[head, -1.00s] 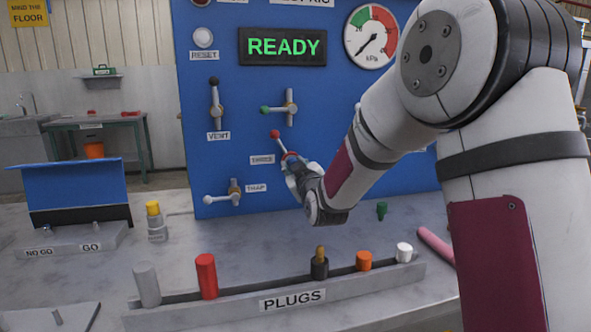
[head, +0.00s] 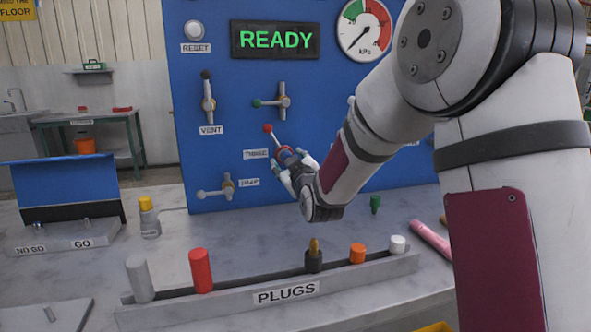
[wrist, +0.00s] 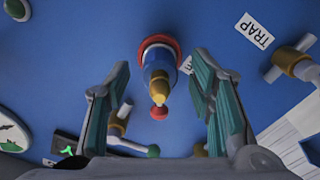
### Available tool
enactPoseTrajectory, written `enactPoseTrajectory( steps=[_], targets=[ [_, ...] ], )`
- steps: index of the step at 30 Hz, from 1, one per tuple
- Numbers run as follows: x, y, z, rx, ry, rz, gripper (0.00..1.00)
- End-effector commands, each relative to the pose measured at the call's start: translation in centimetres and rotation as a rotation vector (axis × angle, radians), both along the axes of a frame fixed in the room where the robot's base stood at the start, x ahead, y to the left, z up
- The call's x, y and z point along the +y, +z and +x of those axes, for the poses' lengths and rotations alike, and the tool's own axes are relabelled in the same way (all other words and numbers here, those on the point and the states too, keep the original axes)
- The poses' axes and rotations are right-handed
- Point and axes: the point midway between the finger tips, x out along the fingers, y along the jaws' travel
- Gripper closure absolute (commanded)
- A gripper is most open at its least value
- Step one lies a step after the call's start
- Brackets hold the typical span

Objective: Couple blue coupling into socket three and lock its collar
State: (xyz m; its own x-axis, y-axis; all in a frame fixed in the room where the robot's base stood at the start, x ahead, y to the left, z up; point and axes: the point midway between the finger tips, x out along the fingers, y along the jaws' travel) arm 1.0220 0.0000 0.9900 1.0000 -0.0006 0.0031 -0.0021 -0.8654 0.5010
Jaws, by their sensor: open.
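In the wrist view a blue cylindrical part with a gold tip (wrist: 158,75) stands out from a red ring (wrist: 158,45) on the panel. I cannot tell whether it is the blue coupling or part of the socket, nor whether a collar is locked. My gripper (wrist: 160,65) is open, its fingers on either side of this part with gaps on both sides. In the head view my gripper (head: 292,162) is at the panel beside the THREE label (head: 256,154), and its fingers partly hide the fitting. A lever with a red knob (head: 268,128) stands just above left; the knob also shows in the wrist view (wrist: 158,113).
The TRAP valve (head: 215,189) is below left, and a green-knobbed valve (head: 270,102) is above. The VENT valve (head: 208,100) is upper left. The display (head: 275,40) reads READY.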

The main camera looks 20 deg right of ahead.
Motion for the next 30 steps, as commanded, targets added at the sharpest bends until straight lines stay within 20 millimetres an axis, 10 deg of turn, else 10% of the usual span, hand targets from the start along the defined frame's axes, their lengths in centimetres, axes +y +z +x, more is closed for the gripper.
enactPoseTrajectory(
  steps=[15, 30],
  targets=[
    [0.0, 0.0, -9.4, 0.000, 0.000, 0.000, 0.51],
    [0.0, 0.0, -10.7, -0.001, 0.001, 0.000, 0.51]
  ],
)
